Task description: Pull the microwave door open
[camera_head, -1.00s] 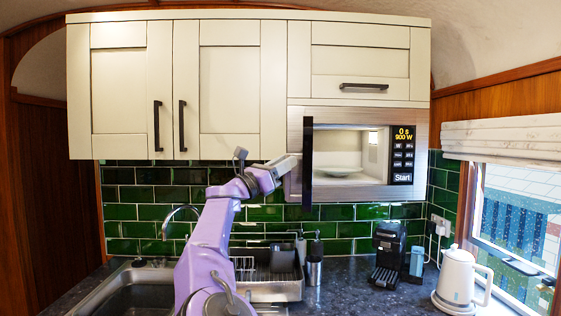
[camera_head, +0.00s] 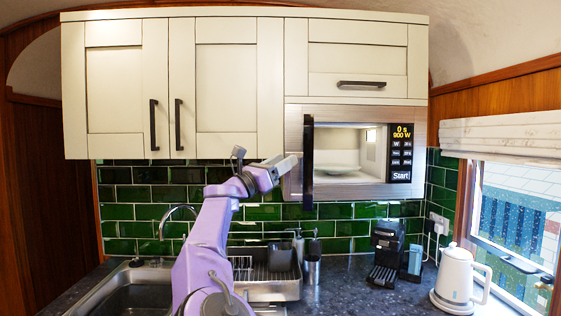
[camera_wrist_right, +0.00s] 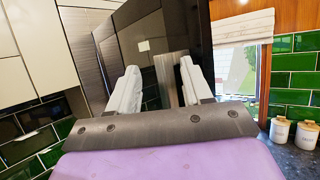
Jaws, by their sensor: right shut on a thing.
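The microwave (camera_head: 345,194) is built in under the upper cabinet on the right. Its door (camera_head: 308,165) stands open and shows nearly edge-on as a dark upright strip at the left of the cavity. A plate (camera_head: 338,170) lies inside. My right gripper (camera_head: 289,164) is at the door's left, outer side. In the wrist view the dark door (camera_wrist_right: 145,35) rises beyond the fingers, and my right gripper (camera_wrist_right: 160,85) is shut on the steel upright handle (camera_wrist_right: 173,75). The exact contact is partly hidden. My left gripper is out of view.
Cream cabinets (camera_head: 226,85) hang to the left of the microwave. Below are a sink (camera_head: 135,295), a dish rack (camera_head: 270,285), a coffee machine (camera_head: 386,250) and a white kettle (camera_head: 457,276) on the dark counter. A window is at the right.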

